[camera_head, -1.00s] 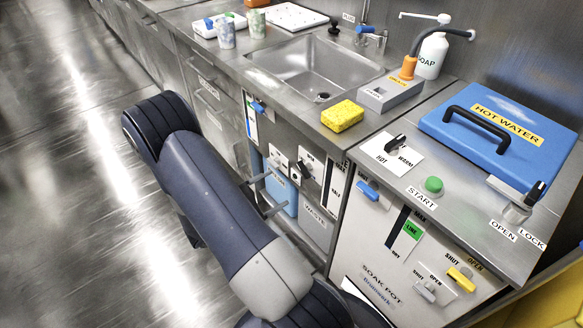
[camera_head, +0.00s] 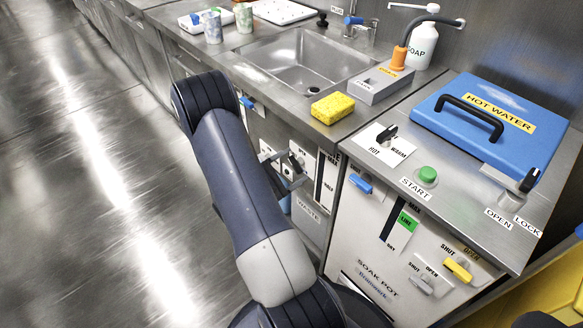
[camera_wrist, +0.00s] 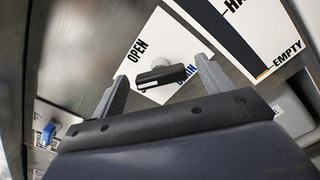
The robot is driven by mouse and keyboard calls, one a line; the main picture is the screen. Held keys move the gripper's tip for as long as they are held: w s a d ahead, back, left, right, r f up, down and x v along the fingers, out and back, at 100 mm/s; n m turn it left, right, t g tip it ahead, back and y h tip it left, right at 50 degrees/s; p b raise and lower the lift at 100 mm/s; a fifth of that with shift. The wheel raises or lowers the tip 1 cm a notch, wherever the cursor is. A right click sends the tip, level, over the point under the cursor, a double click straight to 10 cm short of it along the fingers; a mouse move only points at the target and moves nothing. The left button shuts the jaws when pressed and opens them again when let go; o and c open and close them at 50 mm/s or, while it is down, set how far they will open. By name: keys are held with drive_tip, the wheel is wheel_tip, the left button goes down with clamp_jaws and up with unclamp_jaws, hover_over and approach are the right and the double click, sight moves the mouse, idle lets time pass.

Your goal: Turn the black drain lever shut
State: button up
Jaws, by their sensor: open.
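The black drain lever (camera_wrist: 163,75) sits on a white plate (camera_wrist: 137,68) on the cabinet front. In the wrist view it lies nearly level across the picture, with "OPEN" printed beside it and a partly covered word ending in "IN" near its right end. My gripper (camera_wrist: 163,72) is open, with one grey finger on each side of the lever. A gap shows between the lever and each finger. In the head view the lever (camera_head: 295,162) shows close by my fingers, partly behind them. Whether a finger touches it cannot be told there.
A level gauge marked "EMPTY" (camera_wrist: 287,56) is right of the plate in the wrist view. A blue lever (camera_wrist: 47,132) is at the left. The counter above holds a sink (camera_head: 300,60), a yellow sponge (camera_head: 332,108) and a blue hot-water lid (camera_head: 490,120). Floor at left is clear.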

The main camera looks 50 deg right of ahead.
drive_tip(key=shift+d, duration=0.15)
drive_tip(key=c, duration=1)
drive_tip(key=n+p, duration=0.1)
drive_tip(key=n, duration=0.2)
drive_tip(key=shift+n, duration=0.3)
drive_tip(key=shift+w+n+p, duration=0.1)
drive_tip(key=shift+n+p, duration=0.6)
drive_tip(key=shift+n, duration=1.1)
drive_tip(key=o, duration=1)
